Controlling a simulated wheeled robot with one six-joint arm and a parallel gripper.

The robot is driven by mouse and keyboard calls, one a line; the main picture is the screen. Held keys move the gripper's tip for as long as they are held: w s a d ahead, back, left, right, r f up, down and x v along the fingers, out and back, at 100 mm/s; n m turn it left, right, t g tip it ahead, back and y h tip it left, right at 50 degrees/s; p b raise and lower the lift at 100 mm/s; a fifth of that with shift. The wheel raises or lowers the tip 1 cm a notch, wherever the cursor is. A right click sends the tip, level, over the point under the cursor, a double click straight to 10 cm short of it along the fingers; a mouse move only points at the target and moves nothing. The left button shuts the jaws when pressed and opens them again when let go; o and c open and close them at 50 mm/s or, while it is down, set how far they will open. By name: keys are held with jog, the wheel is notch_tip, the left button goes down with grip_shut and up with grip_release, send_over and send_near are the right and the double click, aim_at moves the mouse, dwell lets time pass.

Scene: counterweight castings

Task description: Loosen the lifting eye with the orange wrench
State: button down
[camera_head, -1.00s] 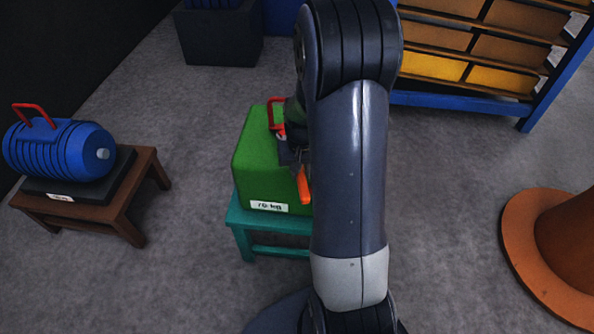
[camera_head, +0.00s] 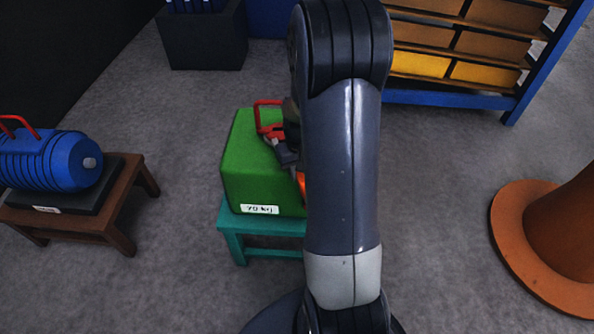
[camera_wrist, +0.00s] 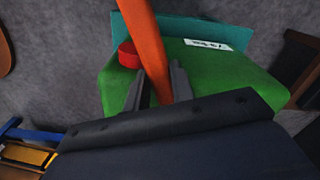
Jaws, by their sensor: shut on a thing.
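A green block casting (camera_head: 250,170) with a white label sits on a teal stool (camera_head: 232,232). A red lifting eye (camera_head: 256,112) stands on its top, partly hidden by my arm. A red part also shows in the wrist view (camera_wrist: 127,56), left of the wrench. My gripper (camera_wrist: 158,85) is shut on the orange wrench (camera_wrist: 145,38), which extends away over the block's top. In the head view only a bit of the wrench (camera_head: 300,181) shows beside my arm. The wrench's working end is hidden, so I cannot tell whether it engages the eye.
A blue ribbed cylinder (camera_head: 50,165) with a red handle lies on a brown stool (camera_head: 115,205) at the left. A dark bin (camera_head: 205,45) and a blue-framed shelf (camera_head: 450,98) stand behind. An orange round-based object (camera_head: 515,235) is at the right. Grey floor is open between them.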

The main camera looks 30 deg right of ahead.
jog(key=shift+d, duration=0.15)
jog(key=shift+s+d+n, duration=0.1)
jog(key=shift+d+n, duration=0.5)
jog(key=shift+d, duration=0.2)
jog(key=shift+d+n, duration=0.5)
jog(key=shift+d, duration=0.45)
jog(key=shift+d+n, duration=0.6)
jog(key=shift+d, duration=0.4)
jog(key=shift+r, duration=0.1)
jog(key=shift+w+d+n+p, duration=0.25)
jog(key=shift+d+n, duration=0.35)
jog(key=shift+d, duration=0.35)
